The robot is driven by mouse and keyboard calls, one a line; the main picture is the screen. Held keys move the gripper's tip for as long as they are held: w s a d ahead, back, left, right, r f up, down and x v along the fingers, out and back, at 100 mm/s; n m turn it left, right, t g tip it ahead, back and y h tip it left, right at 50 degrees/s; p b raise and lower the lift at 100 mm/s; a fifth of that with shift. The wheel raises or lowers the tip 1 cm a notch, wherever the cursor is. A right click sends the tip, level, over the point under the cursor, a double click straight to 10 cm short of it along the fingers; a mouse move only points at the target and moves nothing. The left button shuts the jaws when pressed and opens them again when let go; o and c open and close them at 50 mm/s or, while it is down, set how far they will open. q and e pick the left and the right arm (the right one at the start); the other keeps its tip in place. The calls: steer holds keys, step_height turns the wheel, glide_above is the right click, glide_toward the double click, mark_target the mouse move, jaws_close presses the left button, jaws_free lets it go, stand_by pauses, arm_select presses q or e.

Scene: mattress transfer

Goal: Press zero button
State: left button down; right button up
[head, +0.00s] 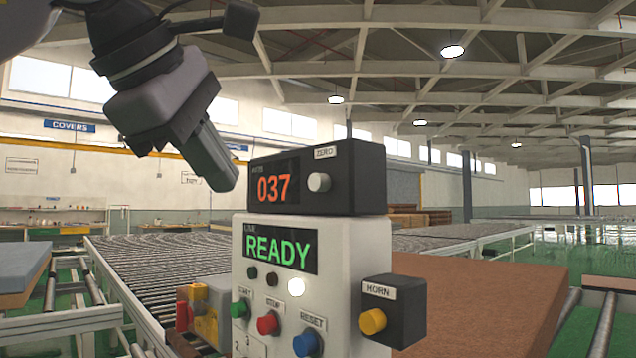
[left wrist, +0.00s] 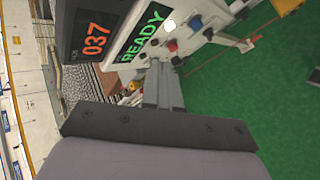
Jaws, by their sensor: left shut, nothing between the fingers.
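The white zero button (head: 319,182) sits on the front of a dark counter box (head: 345,165), under a ZERO label. My left gripper (head: 226,182) comes down from the upper left and is shut and empty. In the head view its tip is left of the display, apart from the zero button. In the left wrist view the shut fingers (left wrist: 163,88) point toward the panel. The zero button cannot be made out there. My right gripper is not in view.
Below the box, a white control panel (head: 237,262) shows READY and carries start, stop and reset buttons. A horn box (head: 405,305) with a yellow button is at its right. A roller conveyor (head: 165,265) is behind left, and a brown mattress (head: 480,290) lies at right.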

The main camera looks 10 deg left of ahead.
mark_target(320, 182)
arm_select(q)
steer(key=w+d+p, duration=0.4)
steer(key=w+d, duration=0.1)
steer(key=w, duration=0.2)
steer(key=shift+d, duration=0.25)
stand_by(0.4)
stand_by(1.8)
steer(key=shift+w+d, duration=0.25)
steer(key=shift+w, duration=0.05)
